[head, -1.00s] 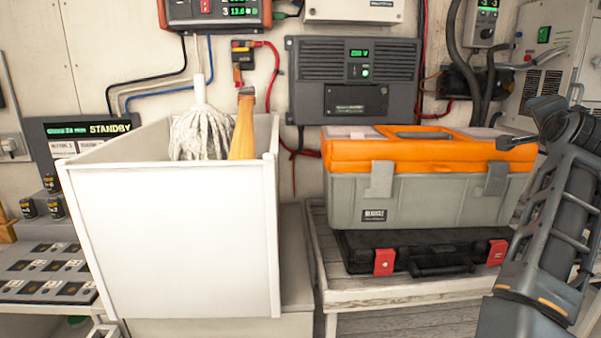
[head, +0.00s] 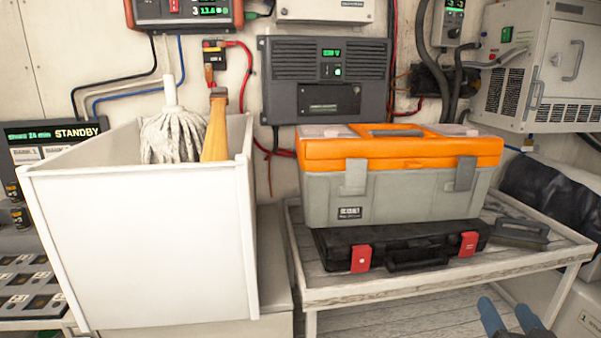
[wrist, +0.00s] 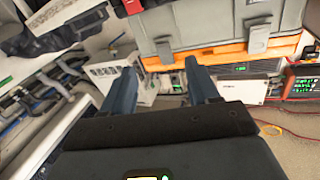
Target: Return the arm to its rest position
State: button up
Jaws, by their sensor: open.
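My gripper (head: 507,312) shows only by its two blue-grey fingertips at the bottom right edge of the head view, in front of the wooden bench's lower part. The wrist view shows the gripper (wrist: 160,72) with both fingers spread apart and nothing between them. The rest of my arm is out of the head view. The wrist view looks tilted over, with the grey and orange toolbox (wrist: 240,30) at its top, apart from the fingers.
The orange-lidded toolbox (head: 400,150) sits on a black case (head: 405,249) on the wooden bench (head: 400,290). A white bin (head: 140,240) with a mop (head: 175,137) stands left. A dark bag (head: 550,195) lies right. Electrical units (head: 325,80) line the wall.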

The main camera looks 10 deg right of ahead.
jog(key=s+a+f+n+y, duration=0.25)
jog(key=s+a, duration=0.25)
jog(key=s, duration=0.4)
jog(key=s+a+f+n+y, duration=0.15)
jog(key=s+a+f, duration=0.25)
jog(key=s, duration=0.6)
jog(key=s+a+r+g, duration=0.1)
jog(key=s+a, duration=0.3)
jog(key=s, duration=0.4)
jog(key=s+a+r+n+g+y, duration=0.1)
jog(key=s+a+r, duration=0.2)
jog(key=s, duration=0.5)
jog(key=shift+s+a+r, duration=0.15)
jog(key=shift+a+r, duration=0.2)
jog(key=shift+a, duration=0.1)
